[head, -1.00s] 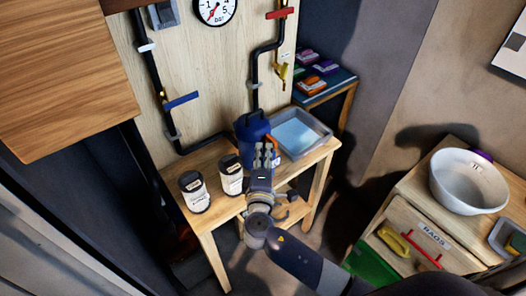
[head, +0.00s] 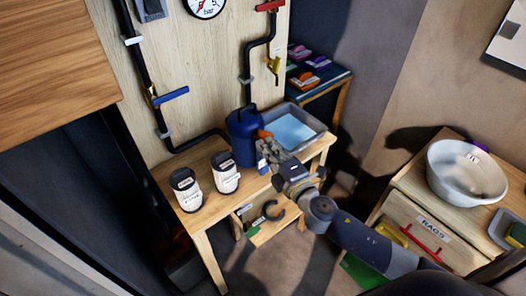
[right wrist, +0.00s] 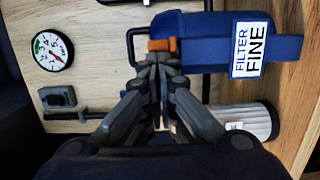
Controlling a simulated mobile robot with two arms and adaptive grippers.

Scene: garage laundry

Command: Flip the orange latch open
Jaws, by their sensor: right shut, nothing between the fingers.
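The orange latch (head: 265,134) sits on the right side of the blue filter housing (head: 242,145), which stands on the small wooden table. My right gripper (head: 264,149) is at the housing's right side, just below the latch, its arm coming from the lower right. In the right wrist view the latch (right wrist: 163,45) lies just beyond my shut, empty fingertips (right wrist: 160,62). Whether they touch it I cannot tell. The housing (right wrist: 205,45) there carries a label reading FILTER FINE. My left gripper is not in view.
A grey tray (head: 318,140) lies behind the gripper. Black pipes with a blue lever (head: 171,96) run along the wall. A white bowl (head: 466,174) stands on the drawer cabinet at right.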

